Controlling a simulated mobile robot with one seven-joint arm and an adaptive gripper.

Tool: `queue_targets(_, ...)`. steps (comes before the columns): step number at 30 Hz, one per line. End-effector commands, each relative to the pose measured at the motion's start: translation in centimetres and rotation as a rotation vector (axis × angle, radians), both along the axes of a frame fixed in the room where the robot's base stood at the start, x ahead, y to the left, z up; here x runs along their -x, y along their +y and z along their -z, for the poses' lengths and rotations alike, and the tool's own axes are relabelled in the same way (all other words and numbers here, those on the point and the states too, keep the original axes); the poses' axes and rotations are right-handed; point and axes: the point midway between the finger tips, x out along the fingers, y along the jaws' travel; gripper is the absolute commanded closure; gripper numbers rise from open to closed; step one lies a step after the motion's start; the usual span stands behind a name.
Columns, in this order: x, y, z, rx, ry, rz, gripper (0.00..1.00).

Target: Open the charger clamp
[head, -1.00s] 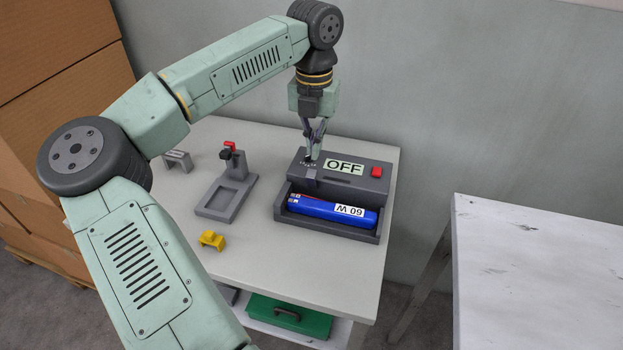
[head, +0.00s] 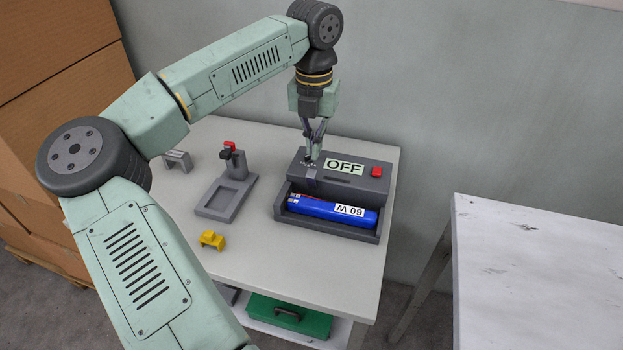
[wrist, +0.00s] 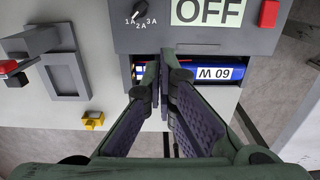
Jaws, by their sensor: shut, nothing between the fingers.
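The charger (head: 345,178) is a dark grey box with an OFF display and a red button. A blue battery (head: 330,208) lies in its front tray; it also shows in the wrist view (wrist: 215,72), partly behind my fingers. A small grey tab, likely the clamp (head: 310,174), sits at the left front edge of the charger's top, above the battery's end. My gripper (head: 312,157) is shut and empty, pointing down just by this tab. In the wrist view the fingertips (wrist: 164,62) cover that area, so I cannot tell whether they touch the clamp or its exact position.
A dial (wrist: 138,16) marked 1A, 2A, 3A is on the charger's top. To the left are a grey stand (head: 228,190) with a red-topped post, a grey bracket (head: 177,160) and a yellow piece (head: 211,240). A white table (head: 540,260) stands right.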

Motion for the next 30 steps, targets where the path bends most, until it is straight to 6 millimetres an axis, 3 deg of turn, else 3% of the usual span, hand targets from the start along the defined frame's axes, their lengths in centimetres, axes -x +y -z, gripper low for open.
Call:
queue_targets(21, 5.2, 1.5, 0.1, -0.001, 0.0, -0.001, 1.0)
queue_targets(30, 5.7, 1.6, 0.0, -0.001, 0.0, 0.0, 1.0)
